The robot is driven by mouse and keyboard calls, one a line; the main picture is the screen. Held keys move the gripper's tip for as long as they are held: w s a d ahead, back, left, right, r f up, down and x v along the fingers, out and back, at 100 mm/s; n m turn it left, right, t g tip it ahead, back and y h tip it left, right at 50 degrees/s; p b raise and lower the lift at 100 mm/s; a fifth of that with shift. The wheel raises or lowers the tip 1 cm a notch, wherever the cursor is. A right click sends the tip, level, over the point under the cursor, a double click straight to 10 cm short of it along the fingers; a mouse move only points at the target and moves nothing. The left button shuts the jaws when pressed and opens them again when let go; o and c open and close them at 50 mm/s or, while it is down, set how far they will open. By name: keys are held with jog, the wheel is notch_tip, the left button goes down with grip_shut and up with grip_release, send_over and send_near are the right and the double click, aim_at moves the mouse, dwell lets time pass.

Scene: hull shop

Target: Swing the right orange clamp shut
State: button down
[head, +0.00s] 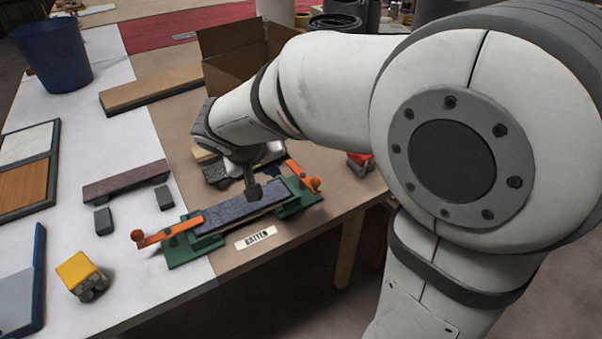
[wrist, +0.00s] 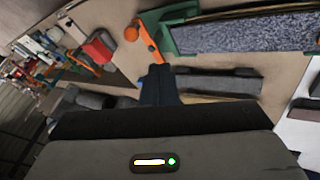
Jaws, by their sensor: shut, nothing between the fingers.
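A blue-grey speckled batten (head: 243,203) lies in a green fixture (head: 180,254) near the table's front edge. The left orange clamp (head: 168,233) reaches in line with the batten to its left end. The right orange clamp (head: 301,174) stands angled across the fixture's right end, its ball knob toward the front and its arm off the batten. My gripper (head: 252,192) is shut and empty, just left of that clamp. In the wrist view the fingers (wrist: 158,72) are close to the right clamp's arm (wrist: 148,42); I cannot tell whether they touch. The batten also shows there (wrist: 245,36).
A white name plate (head: 256,238) lies in front of the fixture. A dark bar (head: 125,182), small grey blocks and a yellow-topped block (head: 78,270) lie to the left. A cardboard box (head: 232,50) stands behind. A red object (head: 360,160) is right of the clamp.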

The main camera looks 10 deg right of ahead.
jog(key=w+d+f, duration=0.4)
jog(key=d+f, duration=0.4)
jog(key=f, duration=0.1)
jog(key=shift+w, duration=0.25)
